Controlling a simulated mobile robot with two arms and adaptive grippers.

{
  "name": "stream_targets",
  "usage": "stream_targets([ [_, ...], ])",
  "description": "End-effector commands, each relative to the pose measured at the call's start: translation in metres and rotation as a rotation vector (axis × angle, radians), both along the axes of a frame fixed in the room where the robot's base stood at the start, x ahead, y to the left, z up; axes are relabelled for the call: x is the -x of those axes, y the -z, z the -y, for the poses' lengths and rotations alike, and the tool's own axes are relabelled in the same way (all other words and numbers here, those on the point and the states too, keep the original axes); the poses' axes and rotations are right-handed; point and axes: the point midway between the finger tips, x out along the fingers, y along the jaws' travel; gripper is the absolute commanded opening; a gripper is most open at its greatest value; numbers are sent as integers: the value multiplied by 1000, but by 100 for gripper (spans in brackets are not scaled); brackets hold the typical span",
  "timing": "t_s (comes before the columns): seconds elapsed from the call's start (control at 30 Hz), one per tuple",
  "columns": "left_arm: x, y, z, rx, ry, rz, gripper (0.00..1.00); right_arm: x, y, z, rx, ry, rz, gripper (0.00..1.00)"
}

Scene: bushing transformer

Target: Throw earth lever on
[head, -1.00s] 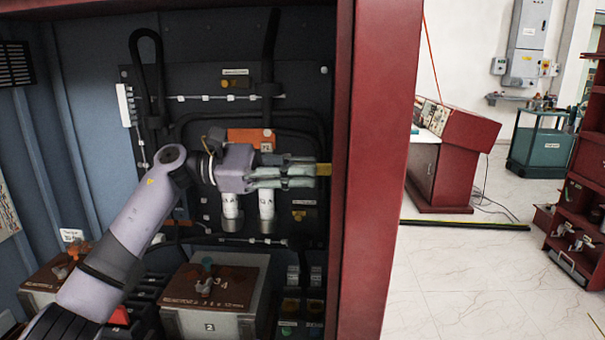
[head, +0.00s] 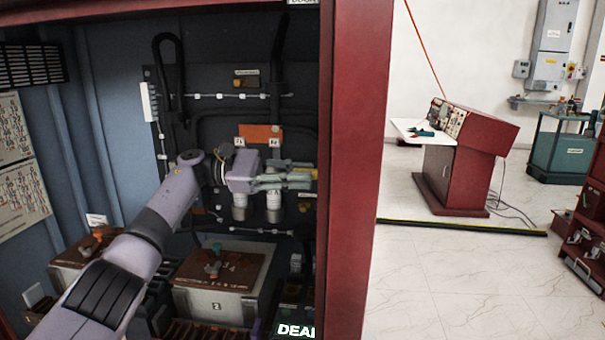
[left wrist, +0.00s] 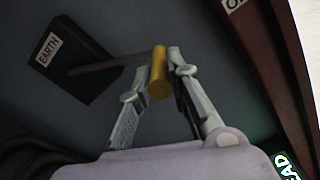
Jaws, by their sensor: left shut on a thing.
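The earth lever (left wrist: 105,63) is a thin dark arm with a yellow cylindrical handle (left wrist: 158,72). It comes out of a dark block beside a white EARTH label (left wrist: 48,48) in the left wrist view. My left gripper (left wrist: 166,68) is shut on the yellow handle, with one finger on each side of it. In the head view my left gripper (head: 305,177) reaches across the cabinet to the inner side of its red right post. The lever is mostly hidden behind the fingers there. My right gripper is not in view.
The red cabinet post (head: 350,170) stands just right of the gripper. Behind it are an orange plate (head: 261,133), black cables and white insulators (head: 273,207). A grey box with a brown top (head: 220,270) stands below. Open floor (head: 450,270) lies outside on the right.

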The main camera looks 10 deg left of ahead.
Motion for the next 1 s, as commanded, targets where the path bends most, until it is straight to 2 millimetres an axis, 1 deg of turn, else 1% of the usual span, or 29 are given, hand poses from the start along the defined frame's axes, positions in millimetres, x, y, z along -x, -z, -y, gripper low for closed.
stream_targets([
  [0.03,-1,5,0,-7,1,-5,0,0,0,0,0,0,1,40],
  [0.4,-1,6,0,-8,0,-5,0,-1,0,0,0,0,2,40],
  [0.43,-1,7,0,-8,0,-5,19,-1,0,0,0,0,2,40],
  [0.7,-1,5,0,-7,0,-4,37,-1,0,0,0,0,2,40],
  [1.0,-1,2,-1,-3,-1,-1,38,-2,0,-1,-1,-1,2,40],
])
